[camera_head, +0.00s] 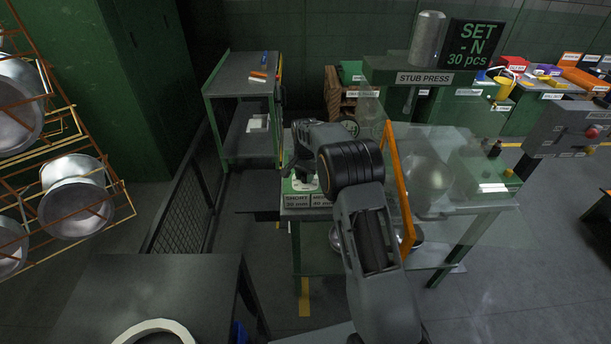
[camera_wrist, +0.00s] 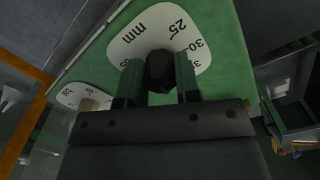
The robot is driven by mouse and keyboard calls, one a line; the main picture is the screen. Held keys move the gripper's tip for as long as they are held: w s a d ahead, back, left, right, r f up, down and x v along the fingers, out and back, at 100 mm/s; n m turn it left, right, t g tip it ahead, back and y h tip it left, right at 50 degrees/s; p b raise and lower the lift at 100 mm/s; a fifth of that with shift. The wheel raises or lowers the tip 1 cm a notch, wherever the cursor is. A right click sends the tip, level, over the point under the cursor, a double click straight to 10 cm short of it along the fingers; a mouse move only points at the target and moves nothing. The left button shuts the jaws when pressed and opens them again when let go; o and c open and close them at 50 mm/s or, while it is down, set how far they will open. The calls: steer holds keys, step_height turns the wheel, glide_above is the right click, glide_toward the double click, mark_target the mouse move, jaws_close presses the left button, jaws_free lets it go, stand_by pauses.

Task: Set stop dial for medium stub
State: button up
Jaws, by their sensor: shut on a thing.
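The stop dial is a black knob (camera_wrist: 160,66) on a white scale plate (camera_wrist: 187,36) marked mm, 25, 30 and 35, set on a green panel. My gripper (camera_wrist: 158,78) is shut on the knob, one finger on each side. The knob's pointer and its exact setting are hidden. In the head view my gripper (camera_head: 303,172) reaches down to the green bench; my arm partly covers it. Plates on the bench front read SHORT 30 mm (camera_head: 297,201) and, partly hidden, what looks like MEDIUM 40 mm (camera_head: 321,201).
A second white scale plate (camera_wrist: 78,94) lies left in the wrist view. An orange-framed clear guard (camera_head: 399,185) stands close right of my arm. A stub press (camera_head: 424,78) with a screen (camera_head: 476,43) reading SET - N 30 pcs is behind.

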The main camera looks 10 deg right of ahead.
mark_target(305, 174)
steer(key=o, duration=0.9)
steer(key=shift+r, duration=0.15)
step_height(305, 174, up, 14)
steer(key=shift+f, duration=0.2)
